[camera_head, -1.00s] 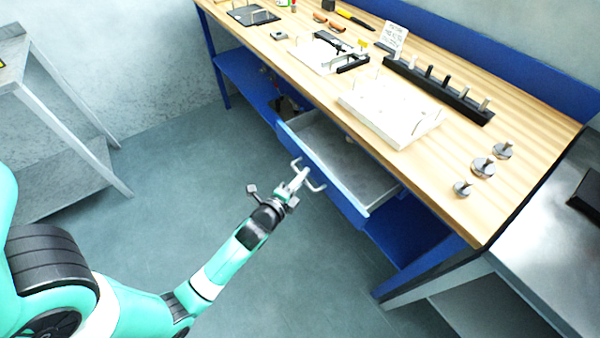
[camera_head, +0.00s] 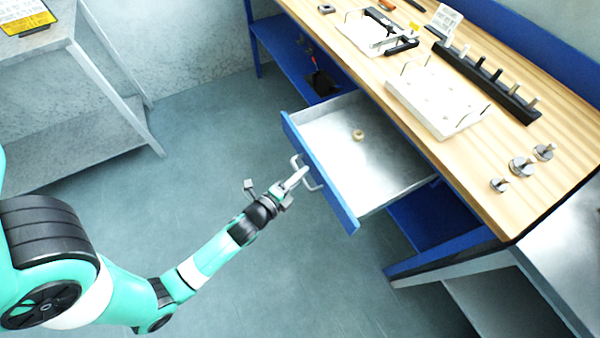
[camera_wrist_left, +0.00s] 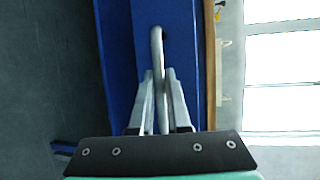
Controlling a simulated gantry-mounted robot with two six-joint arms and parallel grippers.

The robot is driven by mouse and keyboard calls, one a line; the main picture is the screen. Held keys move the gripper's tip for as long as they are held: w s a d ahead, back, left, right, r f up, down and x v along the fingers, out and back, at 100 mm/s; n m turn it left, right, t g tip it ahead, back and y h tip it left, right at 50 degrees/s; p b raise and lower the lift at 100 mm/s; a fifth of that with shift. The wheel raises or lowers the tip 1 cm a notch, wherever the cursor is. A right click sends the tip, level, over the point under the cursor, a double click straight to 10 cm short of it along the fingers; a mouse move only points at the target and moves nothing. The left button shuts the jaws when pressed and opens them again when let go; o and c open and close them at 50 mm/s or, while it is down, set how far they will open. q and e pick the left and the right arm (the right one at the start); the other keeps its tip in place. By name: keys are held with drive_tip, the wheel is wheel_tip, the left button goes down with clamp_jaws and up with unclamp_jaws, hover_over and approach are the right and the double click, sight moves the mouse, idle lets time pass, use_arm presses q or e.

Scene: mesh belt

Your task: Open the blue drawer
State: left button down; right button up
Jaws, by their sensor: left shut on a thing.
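The blue drawer (camera_head: 325,180) under the workbench stands pulled out, its grey metal inside showing in the head view. A small tan round object (camera_head: 358,135) lies on the drawer floor. My left gripper (camera_head: 298,175) is shut on the drawer's light metal handle (camera_head: 310,178). In the left wrist view the two fingers (camera_wrist_left: 160,105) close around the handle bar (camera_wrist_left: 157,55), in front of the blue drawer front (camera_wrist_left: 180,40). My right gripper is not in view.
The wooden bench top (camera_head: 450,170) holds a white tray (camera_head: 435,100), a black rack with pegs (camera_head: 490,82) and several metal knobbed weights (camera_head: 521,166). A grey shelf unit (camera_head: 90,110) stands at the left. The floor between is clear.

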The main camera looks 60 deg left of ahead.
use_arm(q)
drive_tip(key=c, duration=0.9)
unclamp_jaws()
drive_tip(key=b+v, duration=0.3)
drive_tip(key=v, duration=0.8)
drive_tip(key=shift+s+d+r, duration=0.15)
drive_tip(key=shift+s, duration=0.05)
